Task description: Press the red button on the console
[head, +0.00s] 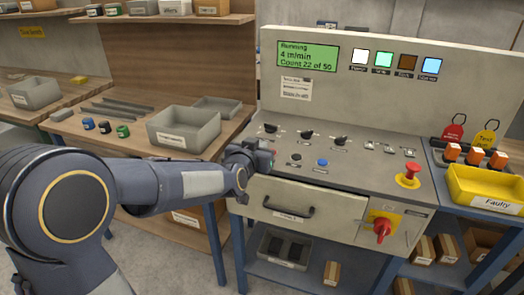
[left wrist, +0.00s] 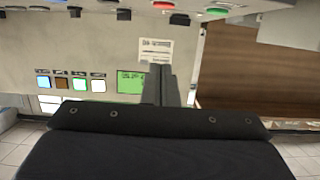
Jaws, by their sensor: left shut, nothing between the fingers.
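The console (head: 352,185) has a sloped panel with knobs and buttons. My left gripper (head: 262,160) is shut and empty, over the left end of that panel. A small red button (head: 272,152) shows just beyond the fingertips, partly hidden by them; I cannot tell whether they touch. In the left wrist view the closed fingers (left wrist: 160,70) point up the picture, with the red button (left wrist: 163,5) and a green button (left wrist: 218,9) at the top edge. A larger red mushroom button (head: 411,169) on a yellow base is at the panel's right. My right gripper is not in view.
A black button (head: 295,158) and a blue button (head: 322,162) lie right of the gripper, with black knobs (head: 305,134) behind. A green display (head: 307,56) is on the upright panel. A red rotary switch (head: 382,229) is on the front. A yellow bin (head: 484,190) stands right.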

